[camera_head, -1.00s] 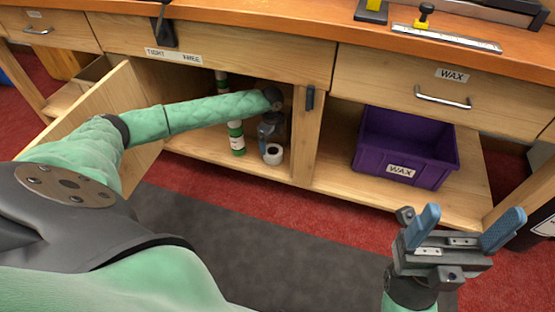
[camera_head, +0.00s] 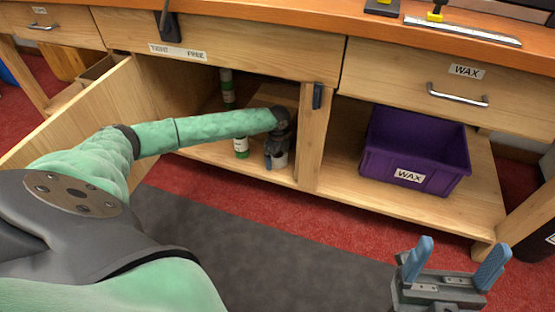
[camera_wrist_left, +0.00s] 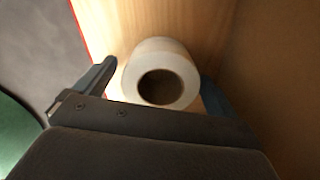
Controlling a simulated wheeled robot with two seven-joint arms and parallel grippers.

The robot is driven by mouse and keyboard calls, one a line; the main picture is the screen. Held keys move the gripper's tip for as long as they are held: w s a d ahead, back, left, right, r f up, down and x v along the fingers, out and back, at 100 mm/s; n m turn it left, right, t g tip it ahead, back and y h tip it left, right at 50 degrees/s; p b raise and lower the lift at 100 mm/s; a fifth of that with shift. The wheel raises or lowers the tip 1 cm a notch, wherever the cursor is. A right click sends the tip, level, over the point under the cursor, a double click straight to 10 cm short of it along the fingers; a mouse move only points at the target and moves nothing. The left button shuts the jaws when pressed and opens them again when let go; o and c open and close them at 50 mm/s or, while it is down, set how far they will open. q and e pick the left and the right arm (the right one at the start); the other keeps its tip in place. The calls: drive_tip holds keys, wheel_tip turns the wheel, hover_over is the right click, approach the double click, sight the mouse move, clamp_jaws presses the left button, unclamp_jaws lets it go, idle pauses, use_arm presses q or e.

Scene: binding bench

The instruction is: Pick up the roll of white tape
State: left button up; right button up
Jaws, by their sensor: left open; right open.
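The roll of white tape (camera_wrist_left: 160,58) stands on the cupboard floor in the left wrist view, its hollow core facing the camera. In the head view only a small pale part of it (camera_head: 281,160) shows below my left gripper (camera_head: 273,160). My left gripper, also in the left wrist view (camera_wrist_left: 160,82), is open, with one blue finger on each side of the roll. Whether the fingers touch it is not clear. My right gripper (camera_head: 457,262) is open and empty, in front of the bench at the lower right.
The open cupboard door (camera_head: 75,112) stands at the left. A green and white bottle-like item (camera_head: 241,147) is beside my left gripper, with another (camera_head: 227,88) behind. A wooden post (camera_head: 312,140) is close on the right. A purple WAX bin (camera_head: 414,155) sits beyond it.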

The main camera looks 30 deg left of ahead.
use_arm(q)
drive_tip(key=c, duration=1.1)
